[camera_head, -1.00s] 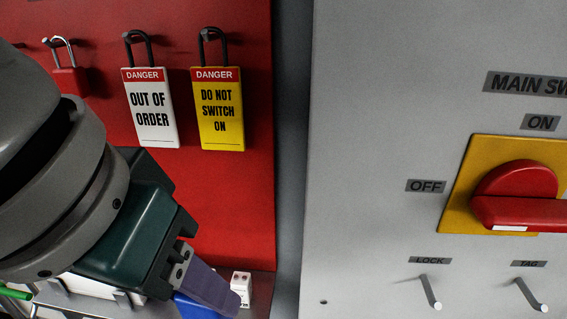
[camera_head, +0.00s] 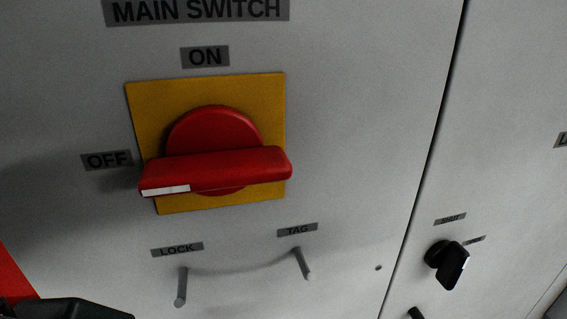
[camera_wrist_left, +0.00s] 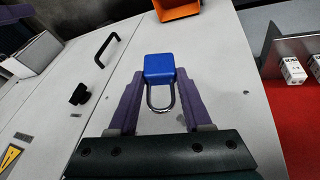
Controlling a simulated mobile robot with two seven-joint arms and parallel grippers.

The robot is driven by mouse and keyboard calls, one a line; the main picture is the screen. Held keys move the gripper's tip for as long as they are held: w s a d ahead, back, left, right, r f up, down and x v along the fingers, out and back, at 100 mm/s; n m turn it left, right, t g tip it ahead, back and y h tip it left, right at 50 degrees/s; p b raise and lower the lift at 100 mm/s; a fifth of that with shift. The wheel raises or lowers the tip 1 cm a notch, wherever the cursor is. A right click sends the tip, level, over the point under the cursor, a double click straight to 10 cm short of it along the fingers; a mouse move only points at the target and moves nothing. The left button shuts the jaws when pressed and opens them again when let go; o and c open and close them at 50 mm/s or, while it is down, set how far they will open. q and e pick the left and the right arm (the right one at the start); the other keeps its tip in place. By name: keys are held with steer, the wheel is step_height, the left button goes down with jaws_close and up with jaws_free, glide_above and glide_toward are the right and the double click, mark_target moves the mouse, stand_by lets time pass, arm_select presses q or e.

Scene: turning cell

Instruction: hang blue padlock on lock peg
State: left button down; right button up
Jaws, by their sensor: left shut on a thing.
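The blue padlock (camera_wrist_left: 159,68) is between the purple fingers of my left gripper (camera_wrist_left: 156,88) in the left wrist view, with its metal shackle toward the gripper's palm. The gripper is shut on it. In the head view the padlock is out of sight, and only a dark part, probably of my left arm, shows at the bottom left. The lock peg (camera_head: 181,287) sticks out bare from the grey panel under the LOCK label (camera_head: 177,250). My right gripper is in neither view.
The red switch handle (camera_head: 215,170) on its yellow plate (camera_head: 270,110) points toward OFF. The tag peg (camera_head: 301,263) is bare, right of the lock peg. A black knob (camera_head: 447,263) sits on the right-hand panel. In the wrist view there is an orange bin (camera_wrist_left: 176,8).

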mark_target(175, 302)
arm_select(q)
steer(key=shift+w+a+f+b, duration=0.3)
steer(key=shift+w+a+b, duration=0.1)
steer(key=shift+w, duration=0.95)
steer(key=shift+w+a+f+b, duration=0.25)
steer(key=shift+w+a+b, duration=0.15)
steer(key=shift+w, duration=0.9)
steer(key=shift+w+a+f+b, duration=0.3)
steer(key=shift+w+a, duration=0.15)
steer(key=shift+w, duration=0.9)
steer(key=shift+c, duration=1.3)
jaws_free()
